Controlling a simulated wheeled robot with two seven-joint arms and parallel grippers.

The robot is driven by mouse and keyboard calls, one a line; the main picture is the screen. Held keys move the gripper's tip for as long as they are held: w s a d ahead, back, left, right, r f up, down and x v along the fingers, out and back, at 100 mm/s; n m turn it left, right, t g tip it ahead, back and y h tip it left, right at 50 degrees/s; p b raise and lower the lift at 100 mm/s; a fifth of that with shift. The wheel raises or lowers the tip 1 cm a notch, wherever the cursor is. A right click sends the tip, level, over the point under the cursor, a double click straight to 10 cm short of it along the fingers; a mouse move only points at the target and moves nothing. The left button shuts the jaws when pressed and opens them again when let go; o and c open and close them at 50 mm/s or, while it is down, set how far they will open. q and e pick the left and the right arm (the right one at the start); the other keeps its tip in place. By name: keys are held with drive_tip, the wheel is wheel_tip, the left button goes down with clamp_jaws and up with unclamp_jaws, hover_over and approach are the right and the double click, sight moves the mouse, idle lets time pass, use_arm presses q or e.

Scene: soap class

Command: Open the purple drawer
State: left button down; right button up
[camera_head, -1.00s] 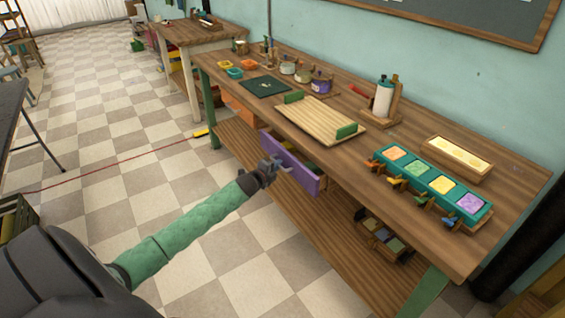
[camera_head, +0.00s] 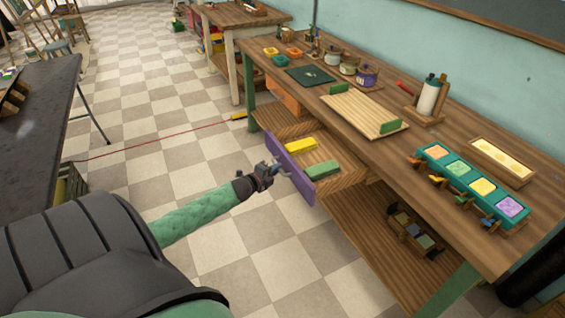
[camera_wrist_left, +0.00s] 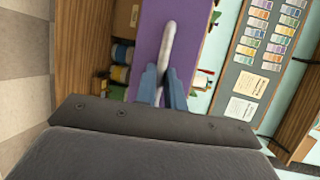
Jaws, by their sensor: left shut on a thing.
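The purple drawer (camera_head: 291,180) is pulled well out from under the wooden workbench. Its purple front faces the aisle, and a yellow block (camera_head: 300,145) and a green block (camera_head: 322,170) lie inside. My left gripper (camera_head: 279,171) is at the drawer front, at the handle. In the left wrist view, the purple front (camera_wrist_left: 184,40) fills the upper middle, and the two blue-grey fingers (camera_wrist_left: 161,88) are shut on the light handle (camera_wrist_left: 167,45). My right gripper is not in view.
The workbench (camera_head: 455,190) carries a wooden tray (camera_head: 362,109), a teal holder with soap samples (camera_head: 470,182) and jars. An orange drawer (camera_head: 286,100) is further left. A dark table (camera_head: 40,130) stands at left. Checkered floor before the bench is clear.

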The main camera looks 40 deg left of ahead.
use_arm(q)
drive_tip(key=shift+s+a, duration=0.1)
drive_tip(key=shift+s, duration=0.1)
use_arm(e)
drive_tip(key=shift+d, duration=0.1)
use_arm(q)
drive_tip(key=c, duration=1.5)
unclamp_jaws()
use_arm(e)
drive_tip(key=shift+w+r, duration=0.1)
